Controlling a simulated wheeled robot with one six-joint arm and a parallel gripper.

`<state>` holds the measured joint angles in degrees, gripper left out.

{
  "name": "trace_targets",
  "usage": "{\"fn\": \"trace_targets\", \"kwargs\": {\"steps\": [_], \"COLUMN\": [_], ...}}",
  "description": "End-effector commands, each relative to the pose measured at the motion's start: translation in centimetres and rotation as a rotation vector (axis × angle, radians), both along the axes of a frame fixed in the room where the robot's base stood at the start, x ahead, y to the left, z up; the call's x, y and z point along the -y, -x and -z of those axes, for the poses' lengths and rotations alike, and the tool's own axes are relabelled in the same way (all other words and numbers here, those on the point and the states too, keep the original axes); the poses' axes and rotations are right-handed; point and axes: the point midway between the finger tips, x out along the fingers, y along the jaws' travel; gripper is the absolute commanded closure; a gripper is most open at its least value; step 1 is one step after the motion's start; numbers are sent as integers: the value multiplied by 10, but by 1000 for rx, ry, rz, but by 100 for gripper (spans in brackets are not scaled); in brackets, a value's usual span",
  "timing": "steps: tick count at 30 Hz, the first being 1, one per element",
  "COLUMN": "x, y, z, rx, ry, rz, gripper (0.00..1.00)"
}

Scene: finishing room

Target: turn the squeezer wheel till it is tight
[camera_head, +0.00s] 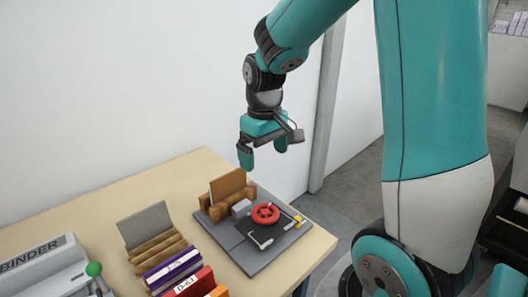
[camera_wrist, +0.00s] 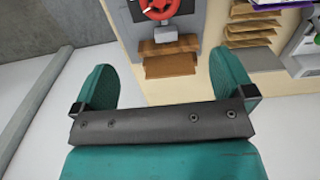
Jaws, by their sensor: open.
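The squeezer wheel (camera_head: 265,213) is a red spoked handwheel on a grey base plate (camera_head: 268,262) at the right end of the wooden table. A light grey block and a brown wooden holder stand beside it on the plate. In the wrist view the wheel (camera_wrist: 158,8) shows at the top edge, partly cut off. My gripper (camera_head: 263,158) is open and empty, in the air above and behind the plate. Its two teal fingers (camera_wrist: 162,85) are spread wide, with the wheel beyond them and apart from them.
Left of the plate are a brown stepped rack (camera_head: 155,248) with a grey sheet, purple and red boxes (camera_head: 188,280), and a grey machine marked BINDER (camera_head: 40,268). A small yellow part (camera_head: 298,219) is at the plate's right edge. A white wall stands behind the table.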

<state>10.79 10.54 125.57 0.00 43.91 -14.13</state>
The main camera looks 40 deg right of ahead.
Motion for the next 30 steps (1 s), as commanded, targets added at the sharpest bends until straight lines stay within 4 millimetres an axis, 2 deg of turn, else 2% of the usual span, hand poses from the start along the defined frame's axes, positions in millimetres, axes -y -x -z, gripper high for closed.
{"fn": "trace_targets", "kwargs": {"steps": [11, 14, 17, 22, 26, 30], "x": [0, 1, 2, 2, 2, 2], "y": [0, -2, -2, 1, 4, 4], "z": [-2, 5, 11, 6, 4, 18], "rx": [2, 5, 7, 5, 1, -4], "ry": [0, 2, 3, 3, 0, -2], "rz": [-7, -78, -219, -433, -500, -507], "gripper": [0, 0, 0, 0, 0, 0]}}
